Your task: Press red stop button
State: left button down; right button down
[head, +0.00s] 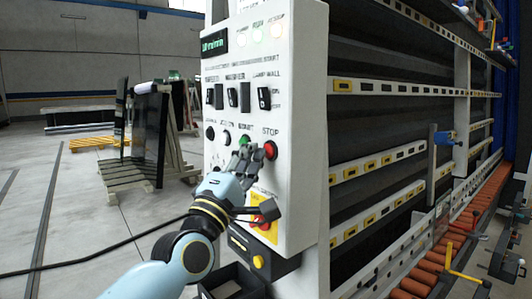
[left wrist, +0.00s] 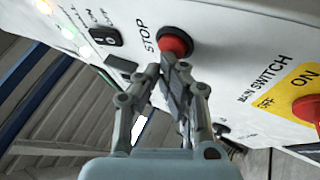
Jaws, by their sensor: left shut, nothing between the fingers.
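The red stop button (head: 270,150) is on the white control panel (head: 290,90), just under the printed word STOP. In the left wrist view the round red stop button (left wrist: 174,43) stands out from the panel, directly beyond the fingertips. My left gripper (head: 254,152) is shut and empty, with its fingertips close to the button on its left and lower side. The left gripper also shows in the left wrist view (left wrist: 168,72). I cannot tell whether the tips touch the button. My right gripper is not in view.
A red main switch (head: 268,210) on a yellow plate is lower on the panel, close to my gripper. Other buttons, such as a green one (head: 245,141), and black switches (head: 264,98) are nearby. The washer's roller conveyor (head: 420,280) is at the right.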

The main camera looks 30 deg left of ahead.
pick_arm(q)
jog(key=shift+w+d, duration=0.1)
jog(key=shift+w, duration=0.2)
jog(key=shift+s, duration=0.15)
dwell(0.5)
jog(key=shift+s+a, duration=0.3)
jog(key=shift+s, duration=0.45)
jog(key=shift+s+a+p, duration=0.35)
jog(key=shift+s+p, duration=0.1)
jog(key=shift+s, duration=0.35)
jog(key=shift+s+a+p, duration=0.3)
jog(key=shift+s+p, duration=0.1)
jog(key=shift+s, duration=0.35)
jog(key=shift+s+a+p, duration=0.35)
jog(key=shift+s+p, duration=0.1)
jog(key=shift+s, duration=0.35)
